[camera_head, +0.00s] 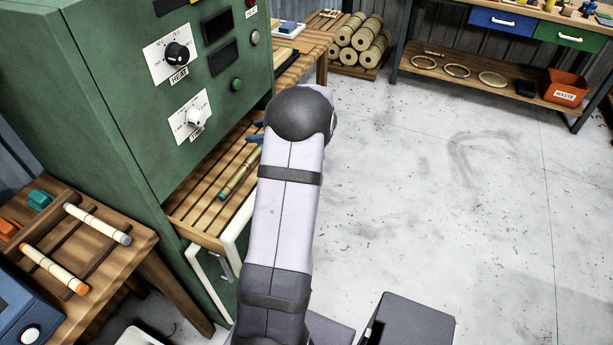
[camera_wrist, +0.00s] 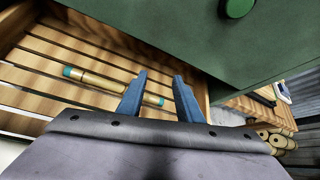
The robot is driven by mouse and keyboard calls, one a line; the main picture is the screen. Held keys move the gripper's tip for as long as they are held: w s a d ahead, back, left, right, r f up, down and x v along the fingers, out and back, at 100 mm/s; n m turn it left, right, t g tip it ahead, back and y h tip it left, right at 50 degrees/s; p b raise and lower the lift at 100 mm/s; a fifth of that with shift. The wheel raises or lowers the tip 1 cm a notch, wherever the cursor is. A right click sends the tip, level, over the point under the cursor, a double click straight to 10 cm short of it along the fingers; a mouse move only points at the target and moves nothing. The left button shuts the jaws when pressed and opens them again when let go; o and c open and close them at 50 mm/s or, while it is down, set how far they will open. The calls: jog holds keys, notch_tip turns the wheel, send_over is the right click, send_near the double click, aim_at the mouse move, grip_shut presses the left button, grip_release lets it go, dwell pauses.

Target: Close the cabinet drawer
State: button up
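The green cabinet (camera_head: 120,110) has a slatted wooden drawer (camera_head: 190,207) standing out from its lower front. A tan rattan piece with teal ends (camera_head: 232,182) lies on the slats; it also shows in the wrist view (camera_wrist: 95,79). Whether the fingers touch anything is unclear.
A wooden table with two rattan pieces (camera_head: 98,223) stands left of the drawer. Rolled rattan bundles (camera_head: 361,42) and a workbench with an orange waste bin (camera_head: 565,88) are at the back. The concrete floor (camera_head: 450,190) to the right is mostly clear.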

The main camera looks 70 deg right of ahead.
jog(key=s+d+m+t+b, duration=0.1)
jog(key=s+m, duration=0.1)
jog(key=s, duration=0.1)
jog(key=s+d+r+m+t+b, duration=0.1)
jog(key=s+m, duration=0.1)
jog(key=s, duration=0.1)
jog(key=s+d+m+t+h+b, duration=0.1)
jog(key=s+d, duration=0.1)
jog(key=s, duration=0.2)
jog(key=shift+r+m, duration=0.25)
jog(key=shift+m, duration=0.15)
jog(key=s+r+m+t+h+b, duration=0.1)
jog(key=s+m+t+h+b, duration=0.2)
jog(key=s+m, duration=0.65)
jog(key=s+a+f+m+g+y+b, duration=0.2)
jog(key=s+a+f+m+y+b, duration=0.3)
jog(key=a+f, duration=0.4)
jog(key=shift+y, duration=0.7)
jog(key=shift+d+f+p+x, duration=0.25)
jog(key=shift+p+x, duration=0.1)
jog(key=shift+x, duration=0.95)
jog(key=shift+d+f+p+x, duration=0.15)
jog(key=shift+p+x, duration=0.25)
jog(key=shift+x, duration=0.9)
jog(key=shift+d+f+p+x, duration=0.15)
jog(key=shift+d+p+x, duration=0.2)
jog(key=shift+x, duration=0.9)
jog(key=shift+s, duration=0.1)
grip_shut()
